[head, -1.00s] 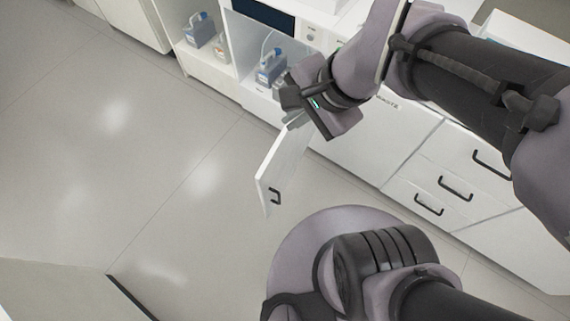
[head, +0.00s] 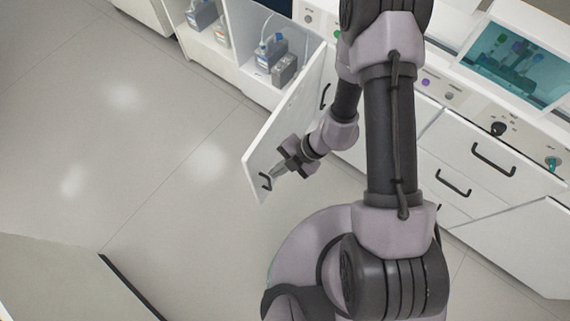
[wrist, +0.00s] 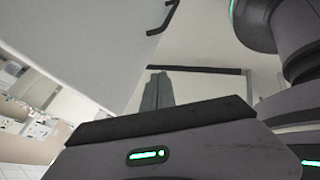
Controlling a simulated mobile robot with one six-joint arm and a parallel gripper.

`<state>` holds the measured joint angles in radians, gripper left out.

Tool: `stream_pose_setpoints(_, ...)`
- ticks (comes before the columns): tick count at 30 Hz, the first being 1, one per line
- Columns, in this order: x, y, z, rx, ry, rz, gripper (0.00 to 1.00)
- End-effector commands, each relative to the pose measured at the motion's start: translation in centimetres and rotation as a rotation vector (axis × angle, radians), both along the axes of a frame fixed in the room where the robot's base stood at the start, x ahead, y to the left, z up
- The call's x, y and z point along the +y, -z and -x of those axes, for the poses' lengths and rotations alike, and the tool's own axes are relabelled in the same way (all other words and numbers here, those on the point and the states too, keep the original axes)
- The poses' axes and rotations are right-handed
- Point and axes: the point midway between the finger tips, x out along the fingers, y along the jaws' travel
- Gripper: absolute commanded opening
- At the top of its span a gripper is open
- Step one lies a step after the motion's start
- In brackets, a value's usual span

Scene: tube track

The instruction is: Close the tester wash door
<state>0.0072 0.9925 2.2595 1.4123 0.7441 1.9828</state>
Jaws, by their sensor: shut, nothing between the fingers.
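The tester wash door (head: 291,120) is a white panel standing open, swung out from the cabinet front into the aisle. I cannot tell whether the fingertips touch the door.
The open compartment holds a blue-and-white bottle (head: 271,50) and a grey container (head: 284,69). Drawers with black handles (head: 493,160) line the cabinet to the right. The grey floor (head: 150,120) left of the door is clear. A pale block (head: 60,280) stands lower left.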

Motion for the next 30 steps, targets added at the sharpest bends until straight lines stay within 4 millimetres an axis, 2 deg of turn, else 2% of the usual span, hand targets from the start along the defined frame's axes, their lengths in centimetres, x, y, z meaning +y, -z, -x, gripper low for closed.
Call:
stream_pose_setpoints(1,0.7,1.5,0.2,0.001,-0.003,0.0,0.0)
stream_pose_setpoints(4,1.9,3.0,0.3,0.0,-0.004,0.0,0.0)
stream_pose_setpoints(6,3.0,2.5,-0.6,-0.005,-0.007,-0.001,0.0)
stream_pose_setpoints(12,4.8,2.3,-1.8,-0.003,-0.004,-0.001,0.0)
stream_pose_setpoints(30,5.6,2.0,-2.4,-0.002,0.013,-0.001,0.0)
